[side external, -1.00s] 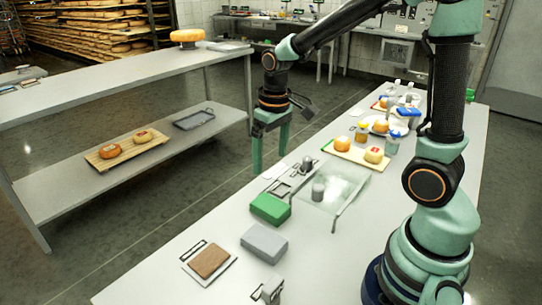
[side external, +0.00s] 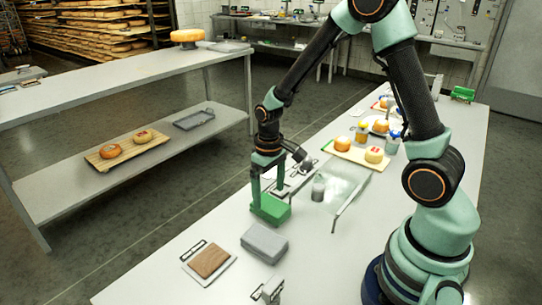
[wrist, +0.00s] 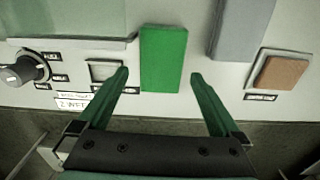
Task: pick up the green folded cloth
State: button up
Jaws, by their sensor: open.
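The green folded cloth (side external: 277,212) lies on the grey table in the side view, a flat block shape. In the wrist view the green cloth (wrist: 163,58) is upright in the picture, ahead of and between the two fingers. My gripper (side external: 269,197) is low over the cloth in the side view, fingers pointing down. In the wrist view my gripper (wrist: 159,76) is open, with a gap on each side of the cloth. Whether the fingertips touch the cloth or the table cannot be told. One finger partly covers the cloth in the side view.
A grey folded cloth (side external: 264,243) lies just nearer on the table. A clear-panelled scale (side external: 338,193) stands right of the green cloth. A board with two cheeses (side external: 352,152) is farther back.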

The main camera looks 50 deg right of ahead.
aim_at(269, 203)
jog(key=shift+a+f, duration=0.1)
jog(key=shift+f, duration=1.8)
jog(key=c, duration=1.2)
jog(key=shift+r, duration=0.15)
jog(key=shift+c, duration=0.2)
notch_tip(269, 203, up, 20)
